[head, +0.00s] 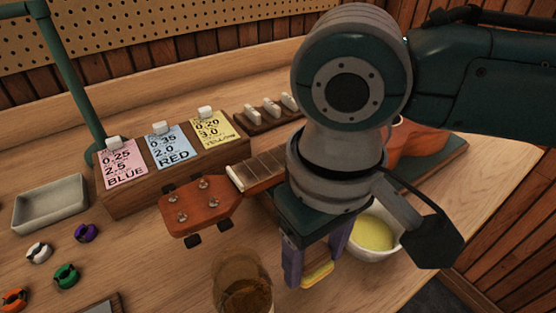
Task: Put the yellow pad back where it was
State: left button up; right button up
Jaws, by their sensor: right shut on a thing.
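The yellow pad (319,274) is between the two purple-blue fingers of my right gripper (314,268), which is shut on it. The gripper points down over the front of the wooden bench, right of the amber glass jar (241,285) and in front of the ukulele headstock (200,205). A white bowl (397,250) with something yellow inside stands just behind and right of the gripper, partly hidden by it. I cannot tell the pad's height above the bench. My left gripper is not in view.
A wooden block (130,202) holds pink, blue and yellow cards labelled BLUE, RED and YELLOW. A grey tray (50,203) and several coloured small parts lie at left. The ukulele's orange body (420,145) is partly hidden by my arm. Bare bench shows at front right.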

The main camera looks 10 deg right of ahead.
aim_at(315, 255)
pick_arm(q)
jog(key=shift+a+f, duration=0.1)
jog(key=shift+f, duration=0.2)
pick_arm(e)
jog(key=shift+f, duration=1.15)
jog(key=shift+f, duration=0.1)
jog(key=o, duration=1.3)
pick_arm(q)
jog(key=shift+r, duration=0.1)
pick_arm(e)
jog(key=shift+r, duration=0.35)
notch_tip(315, 255, up, 11)
jog(key=shift+f+p, duration=0.1)
jog(key=shift+p, duration=0.75)
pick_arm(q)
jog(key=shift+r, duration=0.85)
pick_arm(e)
jog(key=shift+r, duration=0.4)
jog(key=shift+s, duration=0.1)
